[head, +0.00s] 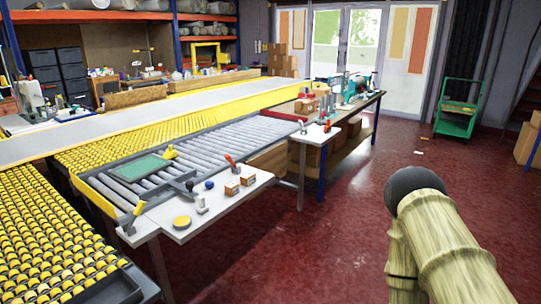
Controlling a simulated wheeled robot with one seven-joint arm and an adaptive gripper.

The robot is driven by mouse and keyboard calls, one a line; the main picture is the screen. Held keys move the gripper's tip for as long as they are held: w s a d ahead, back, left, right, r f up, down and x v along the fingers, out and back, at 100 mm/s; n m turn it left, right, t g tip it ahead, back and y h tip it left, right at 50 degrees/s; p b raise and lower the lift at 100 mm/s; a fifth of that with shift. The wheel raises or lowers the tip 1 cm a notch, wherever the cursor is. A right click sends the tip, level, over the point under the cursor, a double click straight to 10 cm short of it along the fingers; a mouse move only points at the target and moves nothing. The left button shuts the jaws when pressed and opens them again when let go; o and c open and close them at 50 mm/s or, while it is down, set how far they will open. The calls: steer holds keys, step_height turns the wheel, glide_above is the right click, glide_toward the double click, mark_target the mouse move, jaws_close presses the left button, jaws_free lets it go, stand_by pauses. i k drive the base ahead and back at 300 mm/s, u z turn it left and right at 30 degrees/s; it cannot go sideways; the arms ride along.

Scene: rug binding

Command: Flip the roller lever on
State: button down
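I cannot tell for certain which handle is the roller lever. A red-handled lever (231,161) stands on the white side table (217,212) beside the rollers. A second small red-handled lever (326,127) stands on a farther white ledge. A yellow piece (169,152) sits on the rollers by a green panel (139,167). My arm shows at the lower right, apart from all of these. My gripper is not in view.
Small boxes, a yellow disc (181,222) and knobs crowd the side table. A yellow-wheeled conveyor (45,240) fills the near left. A long workbench (365,99) runs behind. A green cart (456,121) stands at the back right. The red floor (330,215) between is clear.

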mark_target(228, 157)
steer(key=z, duration=0.5)
steer(key=i, duration=1.1)
steer(key=u, duration=0.25)
steer(key=i, duration=0.85)
steer(key=u, duration=1.1)
steer(key=i, duration=0.2)
steer(key=u, duration=1.5)
steer(key=k, duration=0.75)
steer(key=z, duration=1)
